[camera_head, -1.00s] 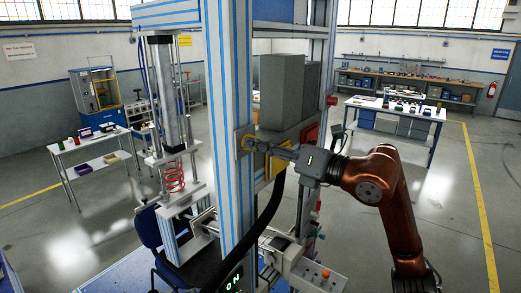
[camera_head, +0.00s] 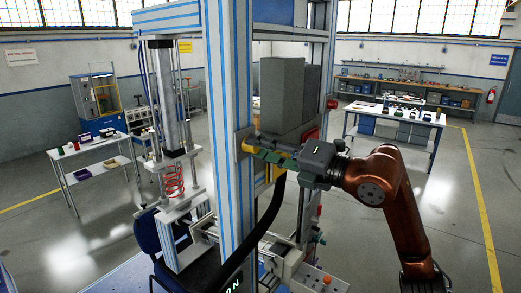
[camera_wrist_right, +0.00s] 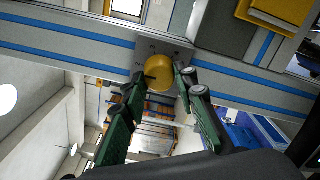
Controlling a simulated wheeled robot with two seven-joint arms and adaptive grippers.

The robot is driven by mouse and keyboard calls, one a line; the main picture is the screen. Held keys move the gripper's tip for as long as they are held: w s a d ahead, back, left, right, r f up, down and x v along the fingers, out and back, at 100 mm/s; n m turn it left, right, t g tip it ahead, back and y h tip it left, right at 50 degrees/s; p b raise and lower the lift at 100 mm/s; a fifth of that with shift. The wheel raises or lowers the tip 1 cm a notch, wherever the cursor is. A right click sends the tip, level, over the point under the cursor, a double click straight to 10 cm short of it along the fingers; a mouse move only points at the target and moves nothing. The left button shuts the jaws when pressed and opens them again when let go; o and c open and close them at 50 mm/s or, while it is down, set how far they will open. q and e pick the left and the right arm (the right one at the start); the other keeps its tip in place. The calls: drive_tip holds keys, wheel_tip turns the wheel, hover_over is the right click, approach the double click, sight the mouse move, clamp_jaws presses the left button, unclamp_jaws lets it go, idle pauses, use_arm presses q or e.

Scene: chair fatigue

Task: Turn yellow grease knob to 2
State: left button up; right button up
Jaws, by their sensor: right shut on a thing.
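The yellow grease knob (camera_head: 250,141) sits on a grey plate on the blue-striped upright of the test machine. In the right wrist view the round knob (camera_wrist_right: 159,72) lies between my two green-padded fingers. My right gripper (camera_head: 262,153) reaches in from the right and is shut on the knob; it also shows in the right wrist view (camera_wrist_right: 158,80). Marks on the plate (camera_wrist_right: 176,47) around the knob are too small to read, so I cannot tell its setting. My left gripper is not in view.
The blue-striped upright (camera_head: 229,215) stands directly behind the knob. A table (camera_head: 92,160) stands at left, with open floor around.

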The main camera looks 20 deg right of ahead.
drive_tip(key=o, duration=1.2)
drive_tip(key=shift+d, duration=0.1)
drive_tip(key=shift+c, duration=0.2)
drive_tip(key=v, duration=1.2)
